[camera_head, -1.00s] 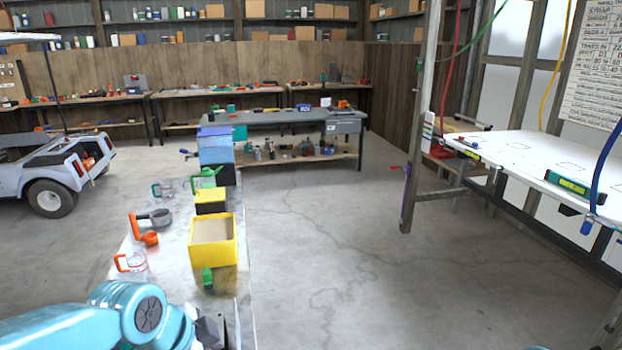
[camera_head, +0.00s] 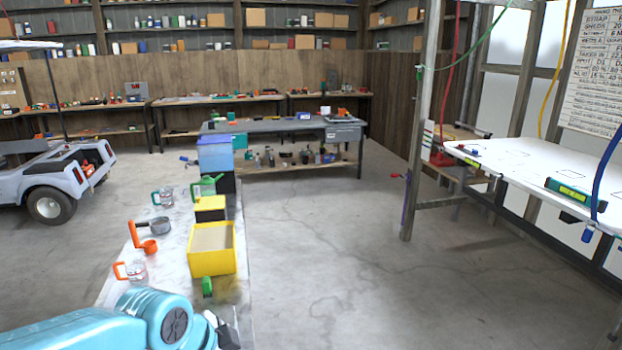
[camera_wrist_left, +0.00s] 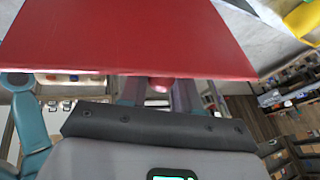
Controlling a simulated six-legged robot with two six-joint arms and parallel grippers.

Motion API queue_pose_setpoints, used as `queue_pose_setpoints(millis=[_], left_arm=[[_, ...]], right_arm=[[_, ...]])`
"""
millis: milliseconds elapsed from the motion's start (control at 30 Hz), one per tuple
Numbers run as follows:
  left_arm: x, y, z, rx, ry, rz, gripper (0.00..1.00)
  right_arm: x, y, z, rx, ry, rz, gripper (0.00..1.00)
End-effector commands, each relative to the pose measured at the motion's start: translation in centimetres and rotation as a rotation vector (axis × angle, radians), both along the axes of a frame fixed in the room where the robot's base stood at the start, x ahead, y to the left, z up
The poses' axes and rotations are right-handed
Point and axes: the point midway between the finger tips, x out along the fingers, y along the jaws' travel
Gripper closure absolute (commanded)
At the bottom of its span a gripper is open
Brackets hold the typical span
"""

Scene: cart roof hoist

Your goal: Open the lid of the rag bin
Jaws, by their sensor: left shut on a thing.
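A broad flat red panel (camera_wrist_left: 125,40), which looks like the lid of the rag bin, fills the upper part of the left wrist view, close to the camera. My left gripper (camera_wrist_left: 158,92) reaches under the panel's lower edge in that view. Its fingers are shut on a small red part at this edge, probably the lid's handle; the fingertips are partly hidden. The bin's body cannot be made out. In the head view my left arm comes in at the bottom left, and its gripper is cut off by the bottom edge. My right gripper is not in view.
A white cart stands left. A white raised panel (camera_head: 520,165) is right. The middle floor is clear.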

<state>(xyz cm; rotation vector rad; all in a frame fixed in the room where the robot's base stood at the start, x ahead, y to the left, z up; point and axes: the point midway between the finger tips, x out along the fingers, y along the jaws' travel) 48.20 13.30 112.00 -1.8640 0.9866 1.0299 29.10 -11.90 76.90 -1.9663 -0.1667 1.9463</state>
Motion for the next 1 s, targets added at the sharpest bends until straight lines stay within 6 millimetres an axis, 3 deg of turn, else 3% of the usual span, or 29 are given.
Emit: queue_pose_setpoints(millis=[200,633,1000], left_arm=[[-0.2,-1.7,-0.9,0.002,0.021,-0.006,0.84],[-0.1,-2.2,-0.9,0.002,0.021,-0.004,0.84],[0.3,-4.4,-1.6,0.002,0.021,-0.004,0.8]], right_arm=[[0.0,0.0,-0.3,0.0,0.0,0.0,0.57],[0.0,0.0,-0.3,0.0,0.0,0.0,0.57],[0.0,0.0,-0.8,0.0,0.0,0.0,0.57]])
